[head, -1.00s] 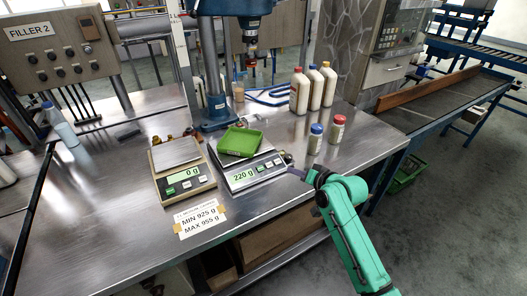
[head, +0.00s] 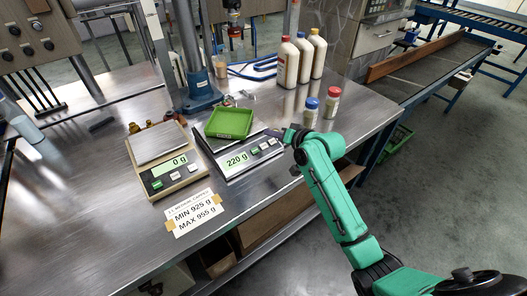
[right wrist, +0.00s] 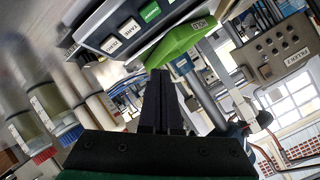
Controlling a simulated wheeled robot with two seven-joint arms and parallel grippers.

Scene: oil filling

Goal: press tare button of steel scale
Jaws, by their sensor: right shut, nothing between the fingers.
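The steel scale (head: 232,175) stands on the bench with its display reading 220 g and a row of small buttons (head: 264,147) at the right of its front panel. A green tray (head: 229,122) rests on its pan. My right gripper (head: 279,134) is shut and empty, with its tips close to the scale's right front corner beside the buttons. In the right wrist view the scale's front panel (right wrist: 93,38) appears tipped over, with pale buttons (right wrist: 111,45) and the shut fingers (right wrist: 160,85) below it. Contact with a button cannot be made out. My left gripper is not in view.
A beige scale (head: 169,182) reading 0 g stands to the left. A label card (head: 193,214) lies in front. Two small capped bottles (head: 310,115) and several large white bottles (head: 290,62) stand behind the right gripper. A filler column (head: 192,60) rises behind the scales.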

